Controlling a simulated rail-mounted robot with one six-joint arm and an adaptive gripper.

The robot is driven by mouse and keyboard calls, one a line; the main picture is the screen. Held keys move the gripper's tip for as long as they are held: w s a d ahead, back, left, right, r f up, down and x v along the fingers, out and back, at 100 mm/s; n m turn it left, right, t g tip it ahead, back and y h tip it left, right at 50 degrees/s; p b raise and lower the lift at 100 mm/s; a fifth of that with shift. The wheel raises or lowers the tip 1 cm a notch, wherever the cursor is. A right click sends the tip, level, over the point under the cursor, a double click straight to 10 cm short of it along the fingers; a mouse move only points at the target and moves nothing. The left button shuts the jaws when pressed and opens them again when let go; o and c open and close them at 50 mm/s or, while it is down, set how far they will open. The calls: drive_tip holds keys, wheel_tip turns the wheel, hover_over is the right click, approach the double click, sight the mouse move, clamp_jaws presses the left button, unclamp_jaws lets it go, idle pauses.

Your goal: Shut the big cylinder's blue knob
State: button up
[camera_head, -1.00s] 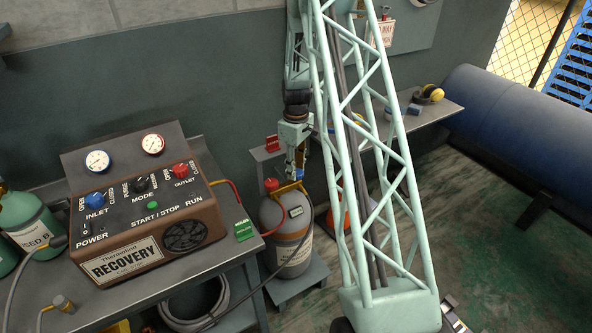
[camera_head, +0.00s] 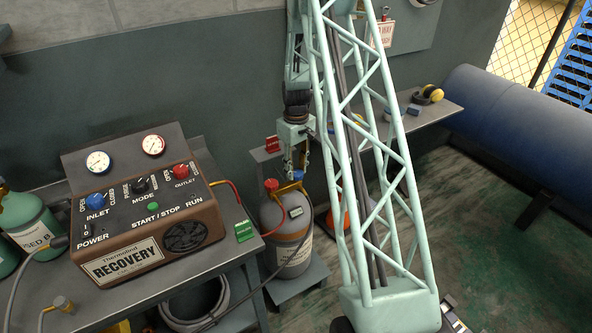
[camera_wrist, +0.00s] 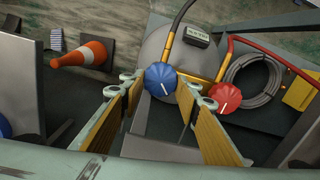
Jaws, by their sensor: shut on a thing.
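The big grey cylinder (camera_head: 293,237) stands upright on a low shelf beside the bench, and its top also shows in the wrist view (camera_wrist: 205,50). Its blue knob (camera_wrist: 160,78) has a white pointer line. My gripper (camera_wrist: 159,90) points down at the cylinder's top and is shut on the blue knob, one yellow-padded finger on each side. In the head view my gripper (camera_head: 296,164) is small, with a bit of the blue knob (camera_head: 298,175) showing beneath it. The cylinder's red knob (camera_wrist: 224,97) is just right of the right finger in the wrist view.
The recovery machine (camera_head: 150,205) sits on the bench at left. An orange cone (camera_wrist: 82,54) stands on the floor behind the cylinder. A coiled hose (camera_wrist: 250,78) lies close by.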

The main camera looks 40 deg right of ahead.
sight(297, 171)
drive_tip(key=m, duration=0.7)
drive_tip(key=shift+d, duration=0.15)
idle(0.4)
drive_tip(key=o, duration=0.9)
drive_tip(key=shift+r, duration=0.15)
drive_tip(key=shift+r, duration=5.85)
